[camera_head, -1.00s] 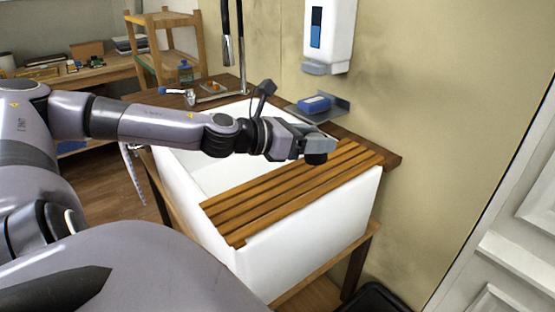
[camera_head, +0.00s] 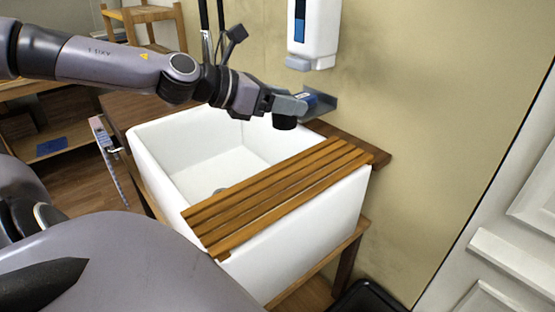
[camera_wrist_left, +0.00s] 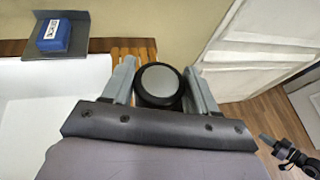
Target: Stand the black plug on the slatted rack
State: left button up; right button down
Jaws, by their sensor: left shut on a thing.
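The black plug (camera_head: 285,122) is a short dark round piece held at the tip of my left gripper (camera_head: 290,104). In the left wrist view the plug (camera_wrist_left: 159,85) shows a grey round face with a black rim, between the two fingers of the left gripper (camera_wrist_left: 160,88), which is shut on it. The slatted rack (camera_head: 285,190) is a set of wooden slats lying across the right part of the white sink. The plug is up in the air near the far end of the rack, clear of the slats. My right gripper is not in the head view.
The white sink (camera_head: 160,150) is open left of the rack. A soap dispenser (camera_head: 314,30) hangs on the wall above. A blue block (camera_wrist_left: 54,35) sits on a grey wall shelf (camera_wrist_left: 80,40) behind the gripper. The rack's slats look bare.

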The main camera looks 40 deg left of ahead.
pick_arm(q)
jog(key=shift+f+b, duration=1.45)
jog(key=shift+f, duration=6)
jog(key=shift+f, duration=0.15)
jog(key=o, duration=1.1)
